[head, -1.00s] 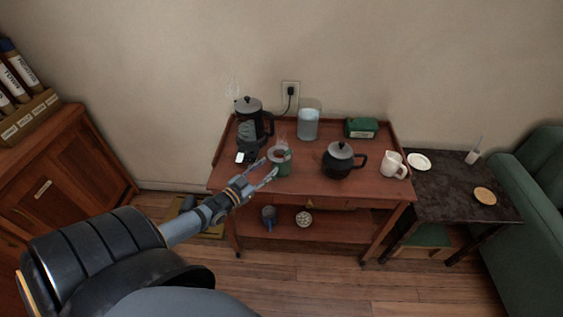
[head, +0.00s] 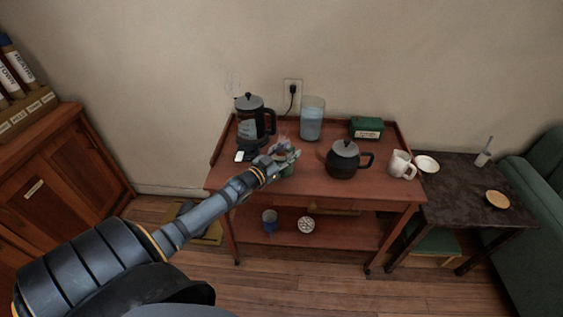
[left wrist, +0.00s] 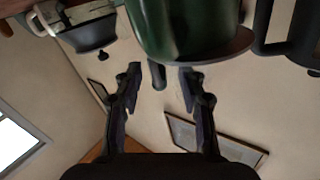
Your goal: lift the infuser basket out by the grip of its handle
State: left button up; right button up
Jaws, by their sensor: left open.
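The dark green mug (head: 287,172) stands on the trolley's top, mostly hidden behind my left gripper (head: 287,158) in the head view. In the left wrist view, which looks upside down, the green mug (left wrist: 185,25) fills the top, with a wide rim. A short dark green grip (left wrist: 157,76), seemingly the infuser basket's handle, shows between the two open fingers of my left gripper (left wrist: 160,85). I see a gap on both sides of it. The basket itself is hidden by the mug and gripper. My right gripper is not in view.
On the wooden trolley (head: 310,183), a black coffee maker (head: 250,125) and water container (head: 312,120) stand behind the mug. A black teapot (head: 343,162), green box (head: 366,127) and white pitcher (head: 401,164) stand to the right. The trolley's front middle is clear.

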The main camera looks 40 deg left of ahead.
pick_arm(q)
jog(key=shift+c, duration=0.2)
grip_shut()
jog(key=shift+r, duration=0.1)
notch_tip(320, 180, up, 10)
jog(key=p, duration=0.9)
